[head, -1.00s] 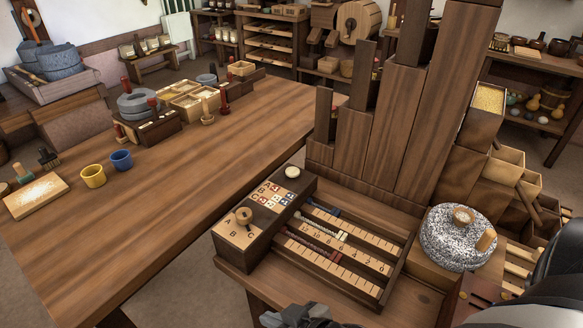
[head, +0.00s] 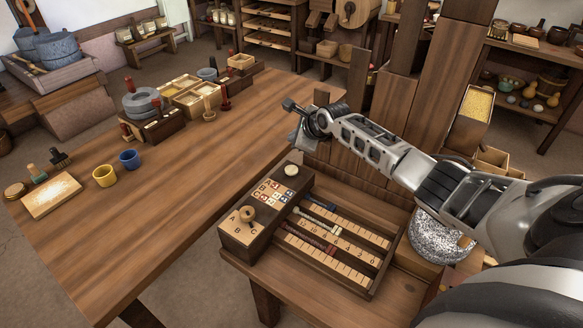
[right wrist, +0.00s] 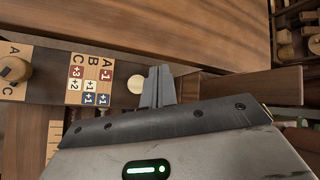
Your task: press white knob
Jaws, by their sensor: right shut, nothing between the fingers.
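The white knob (head: 291,170) is a pale round button on the far end of a dark wooden box (head: 236,258). It also shows in the right wrist view (right wrist: 136,84), just left of my fingers. My right gripper (head: 296,138) is shut and empty, above and just beyond the knob in the head view. In the right wrist view its fingertips (right wrist: 158,72) point past the knob's right side. A gap shows between them in the head view. My left gripper is not in view.
The box also carries a wooden dial (head: 248,214) and a panel of lettered tiles (head: 277,191). Tall wooden bins rise behind. The long table (head: 200,190) is mostly clear.

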